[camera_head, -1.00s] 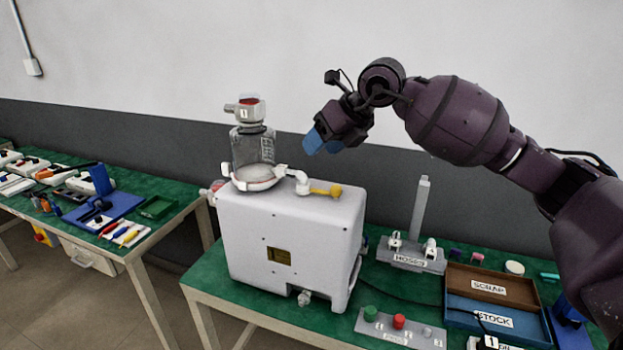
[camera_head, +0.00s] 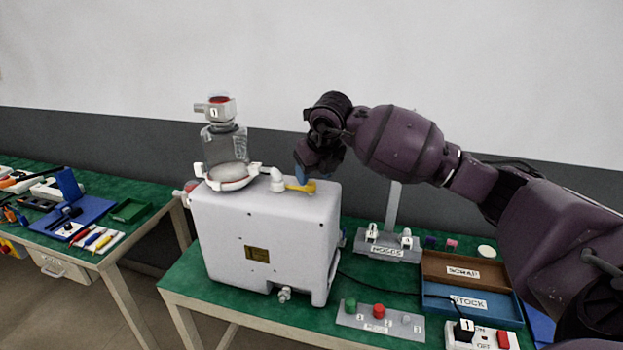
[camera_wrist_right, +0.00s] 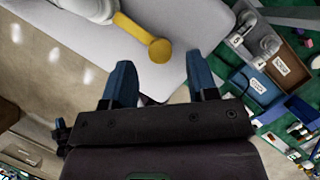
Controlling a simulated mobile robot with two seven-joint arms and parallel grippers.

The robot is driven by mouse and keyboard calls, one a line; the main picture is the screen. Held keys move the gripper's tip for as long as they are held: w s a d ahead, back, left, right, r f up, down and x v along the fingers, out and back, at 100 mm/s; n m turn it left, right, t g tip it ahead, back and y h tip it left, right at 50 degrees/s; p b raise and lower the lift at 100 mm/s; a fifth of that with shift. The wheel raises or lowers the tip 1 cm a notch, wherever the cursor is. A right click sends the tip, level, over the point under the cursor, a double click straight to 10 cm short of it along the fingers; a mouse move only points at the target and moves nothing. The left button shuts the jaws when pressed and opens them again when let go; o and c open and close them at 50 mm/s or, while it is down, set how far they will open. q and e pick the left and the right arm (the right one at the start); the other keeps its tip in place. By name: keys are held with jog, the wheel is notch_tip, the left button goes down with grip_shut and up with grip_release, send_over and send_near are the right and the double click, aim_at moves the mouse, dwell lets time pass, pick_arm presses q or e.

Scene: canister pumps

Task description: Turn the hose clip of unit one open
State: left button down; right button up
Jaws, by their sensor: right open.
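Unit one is a white pump housing (camera_head: 262,232) on the green bench. In the right wrist view the yellow lever (camera_wrist_right: 140,35) lies just beyond the fingertips. My right gripper (camera_head: 302,172) is just above the lever's end in the head view. In the wrist view its blue fingers (camera_wrist_right: 158,80) are apart with nothing between them. My left gripper is out of view.
A hose stand (camera_head: 390,245), a scrap tray (camera_head: 452,269), a stock tray (camera_head: 430,302) and a plate with coloured knobs (camera_head: 380,322) sit right of the housing. A second bench (camera_head: 120,185) with tools is at left.

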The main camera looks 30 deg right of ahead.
aim_at(311, 183)
jog(key=shift+x, duration=1.55)
jog(key=c, duration=0.9)
